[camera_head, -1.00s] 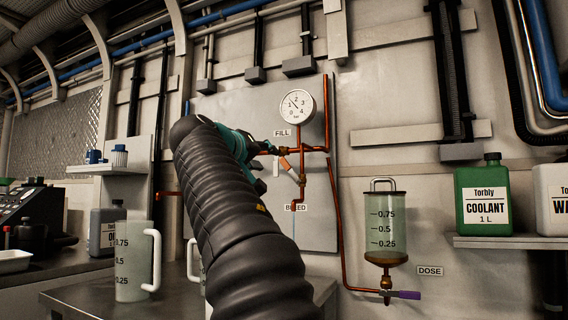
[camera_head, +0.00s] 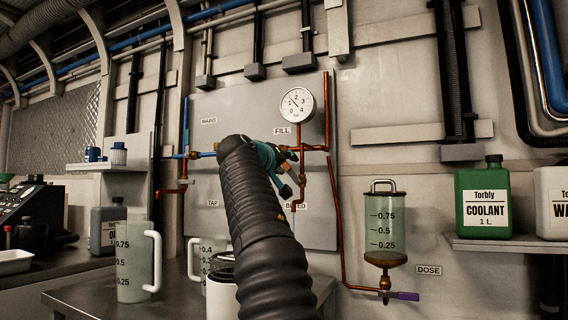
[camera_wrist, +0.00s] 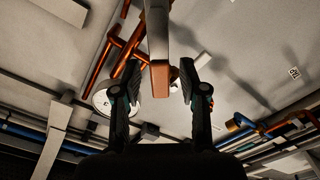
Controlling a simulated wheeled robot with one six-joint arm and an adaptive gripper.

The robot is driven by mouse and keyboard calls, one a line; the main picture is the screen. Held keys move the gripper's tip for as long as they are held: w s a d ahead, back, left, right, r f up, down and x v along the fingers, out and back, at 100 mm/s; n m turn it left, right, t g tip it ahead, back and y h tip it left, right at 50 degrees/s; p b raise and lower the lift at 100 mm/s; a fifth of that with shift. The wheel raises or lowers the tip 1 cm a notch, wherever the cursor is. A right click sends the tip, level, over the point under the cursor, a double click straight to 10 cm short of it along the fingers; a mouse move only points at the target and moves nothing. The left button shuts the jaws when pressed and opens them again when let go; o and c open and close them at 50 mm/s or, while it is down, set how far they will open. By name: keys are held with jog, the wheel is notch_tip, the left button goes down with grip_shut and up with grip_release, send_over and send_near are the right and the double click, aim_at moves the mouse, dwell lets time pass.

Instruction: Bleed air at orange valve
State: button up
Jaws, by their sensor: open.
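The orange valve lever (camera_head: 286,166) sits on the copper pipe below the FILL label and above the BLEED label, mostly hidden behind my gripper in the head view. In the wrist view a bar with an orange end (camera_wrist: 160,78) lies between my fingers, with gaps on both sides. My gripper (camera_wrist: 160,72) is open around it and not closed on it. In the head view my gripper (camera_head: 291,176) is at the valve, in front of the panel. The BLEED label (camera_head: 296,206) is partly covered. The round gauge (camera_head: 298,104) is above.
A dosing vessel (camera_head: 386,225) with a purple-handled valve (camera_head: 404,295) hangs to the right. A measuring jug (camera_head: 133,262) stands on the bench at left. A white-bodied container (camera_head: 221,290) is partly behind my arm. A green coolant bottle (camera_head: 484,198) is on the right shelf.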

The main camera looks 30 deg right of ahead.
grip_shut()
dwell(0.3)
jog(key=n, duration=0.1)
jog(key=f+n+p, duration=0.1)
jog(key=shift+w+a+n, duration=0.3)
jog(key=shift+w+n, duration=0.1)
jog(key=shift+w+a+f+n+p, duration=0.15)
jog(key=shift+f+n+p, duration=0.4)
jog(key=shift+n, duration=0.9)
jog(key=shift+w+a+f+n+p, duration=0.1)
jog(key=shift+w+f+n+p, duration=0.1)
jog(key=shift+f+n, duration=0.95)
jog(key=shift+w+a+f+n+p, duration=0.15)
jog(key=shift+f+n+p, duration=0.3)
jog(key=shift+n, duration=1.25)
